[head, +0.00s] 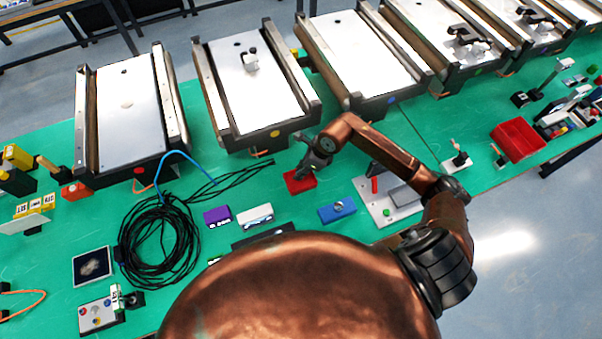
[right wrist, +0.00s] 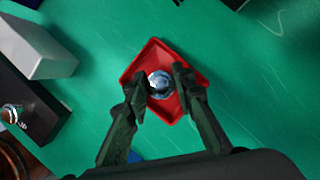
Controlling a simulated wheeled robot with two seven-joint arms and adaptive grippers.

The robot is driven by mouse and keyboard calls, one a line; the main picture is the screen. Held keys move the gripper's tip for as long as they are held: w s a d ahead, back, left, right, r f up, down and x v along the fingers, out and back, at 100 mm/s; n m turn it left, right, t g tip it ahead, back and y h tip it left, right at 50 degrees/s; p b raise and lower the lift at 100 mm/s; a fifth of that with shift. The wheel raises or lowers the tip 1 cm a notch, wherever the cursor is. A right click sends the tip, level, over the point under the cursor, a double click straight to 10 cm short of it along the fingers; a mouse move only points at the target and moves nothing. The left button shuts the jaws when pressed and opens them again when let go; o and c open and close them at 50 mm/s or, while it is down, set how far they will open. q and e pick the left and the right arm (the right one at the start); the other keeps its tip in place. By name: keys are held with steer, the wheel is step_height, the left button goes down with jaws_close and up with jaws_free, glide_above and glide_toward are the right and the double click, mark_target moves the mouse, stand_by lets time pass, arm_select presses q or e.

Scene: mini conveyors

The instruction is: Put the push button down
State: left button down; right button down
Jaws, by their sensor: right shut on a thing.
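My right gripper (head: 311,162) is low over a small red tray (head: 299,183) near the middle of the green table. In the right wrist view the fingers (right wrist: 161,88) are shut on the push button (right wrist: 159,82), a small round silvery-blue piece. It shows over the middle of the red tray, which also appears there (right wrist: 150,55); whether it touches the tray floor cannot be told. In the head view the gripper hides the button. My left gripper is not in view.
A blue block (head: 337,210) and a grey plate (head: 388,213) lie right of the tray. A purple box (head: 217,216) and a white box (head: 255,216) lie to the left. Conveyors (head: 257,95) stand behind. Coiled black cable (head: 160,243) lies left.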

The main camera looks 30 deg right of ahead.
steer(key=shift+f, duration=1.2)
steer(key=shift+f, duration=0.2)
steer(key=c, duration=1.6)
jaws_free()
steer(key=shift+r, duration=0.1)
steer(key=shift+r, duration=0.1)
steer(key=v, duration=1.2)
steer(key=shift+a+b, duration=0.1)
steer(key=shift+b, duration=0.2)
